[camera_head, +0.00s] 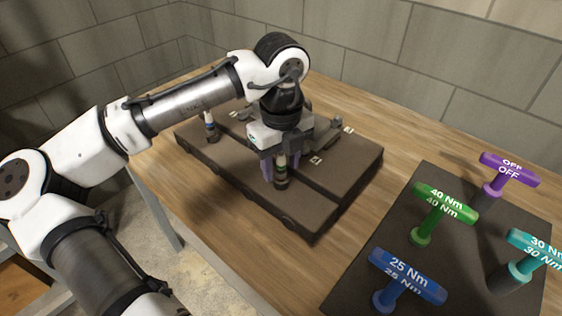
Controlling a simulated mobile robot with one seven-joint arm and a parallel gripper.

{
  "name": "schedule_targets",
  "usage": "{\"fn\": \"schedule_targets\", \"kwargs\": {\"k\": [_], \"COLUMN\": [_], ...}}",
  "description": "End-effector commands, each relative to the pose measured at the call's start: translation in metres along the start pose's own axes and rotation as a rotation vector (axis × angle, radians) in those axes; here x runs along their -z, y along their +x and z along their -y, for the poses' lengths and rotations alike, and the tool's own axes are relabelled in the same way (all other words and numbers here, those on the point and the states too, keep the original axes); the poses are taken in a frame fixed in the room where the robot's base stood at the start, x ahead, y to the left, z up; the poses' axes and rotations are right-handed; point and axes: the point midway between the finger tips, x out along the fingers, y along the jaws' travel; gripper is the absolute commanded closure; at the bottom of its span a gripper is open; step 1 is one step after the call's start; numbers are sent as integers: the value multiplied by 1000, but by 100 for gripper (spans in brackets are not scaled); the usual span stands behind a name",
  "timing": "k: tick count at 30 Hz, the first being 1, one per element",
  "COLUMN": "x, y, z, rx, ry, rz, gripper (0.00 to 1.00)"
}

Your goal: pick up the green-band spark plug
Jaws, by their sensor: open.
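The green-band spark plug (281,170) stands upright on the dark engine block (310,211), near its front edge. It has a pale upper part, a small green band and a dark base. My gripper (276,163) points down over it from above. The purple fingers are open and sit close around the plug's upper part. One finger shows to the left of the plug. The other is mostly hidden, and I cannot tell whether either touches it.
A blue-band plug (210,128) stands at the block's left end. A dark mat (455,217) at right holds several T-handle tools, among them a green one (445,204) and a blue one (408,276). Bare wooden table (350,110) lies behind the block.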

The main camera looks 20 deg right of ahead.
Motion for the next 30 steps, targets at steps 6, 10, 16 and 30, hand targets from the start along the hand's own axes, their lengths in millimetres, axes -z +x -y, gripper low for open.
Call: {"fn": "schedule_targets", "kwargs": {"k": [6,10,16,30], "x": [0,0,0,0], "y": [8,8,8,6], "z": [0,0,0,0], "rx": [1,1,1,1], "ry": [-1,-1,-1,-1], "rz": [-1,0,0,0], "gripper": [55,57,84,100]}}
